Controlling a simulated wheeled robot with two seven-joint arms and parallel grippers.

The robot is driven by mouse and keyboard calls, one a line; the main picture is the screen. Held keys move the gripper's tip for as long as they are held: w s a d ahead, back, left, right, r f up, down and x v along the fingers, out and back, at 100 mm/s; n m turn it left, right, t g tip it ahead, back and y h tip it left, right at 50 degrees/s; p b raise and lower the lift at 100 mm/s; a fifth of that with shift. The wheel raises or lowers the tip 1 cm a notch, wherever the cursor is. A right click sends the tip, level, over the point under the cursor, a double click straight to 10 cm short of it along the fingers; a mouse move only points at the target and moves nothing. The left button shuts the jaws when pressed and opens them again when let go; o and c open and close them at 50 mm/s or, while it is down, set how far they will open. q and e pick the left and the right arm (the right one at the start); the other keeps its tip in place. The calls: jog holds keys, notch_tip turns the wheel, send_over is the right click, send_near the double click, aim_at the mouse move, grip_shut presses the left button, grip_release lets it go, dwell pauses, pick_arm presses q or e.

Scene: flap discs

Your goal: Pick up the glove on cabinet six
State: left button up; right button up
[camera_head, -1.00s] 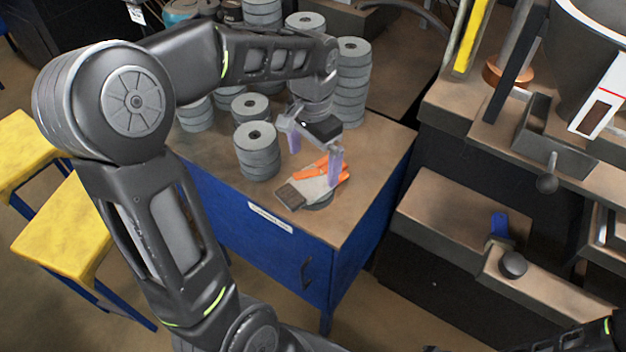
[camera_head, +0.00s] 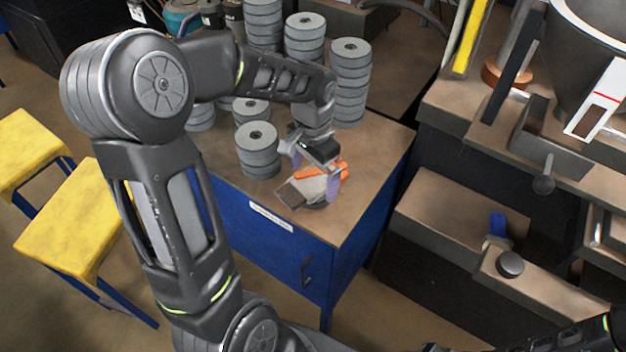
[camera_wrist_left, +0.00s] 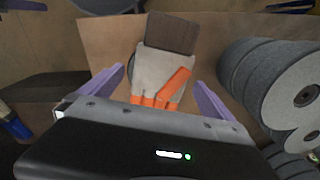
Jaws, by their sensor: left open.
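The glove (camera_head: 309,187) lies on top of the blue cabinet (camera_head: 270,222), near its front edge. It has a grey-white body, orange fingers and a dark brown cuff, and a grey disc shows partly under it. In the left wrist view the glove (camera_wrist_left: 160,70) lies between the purple fingers, its orange fingers nearest the gripper body. My left gripper (camera_head: 315,178) is open just above the glove, with a finger to each side of it. In the left wrist view, the open left gripper (camera_wrist_left: 160,85) holds nothing. My right gripper does not show.
Stacks of grey flap discs (camera_head: 258,150) stand close to the left of the gripper, with taller stacks (camera_head: 350,85) behind. The cabinet top is clear to the right. Yellow stools (camera_head: 75,220) stand at the left, and a machine (camera_head: 510,180) at the right.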

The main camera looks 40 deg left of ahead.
pick_arm(q)
jog(key=shift+c, duration=0.3)
jog(key=c, duration=1.4)
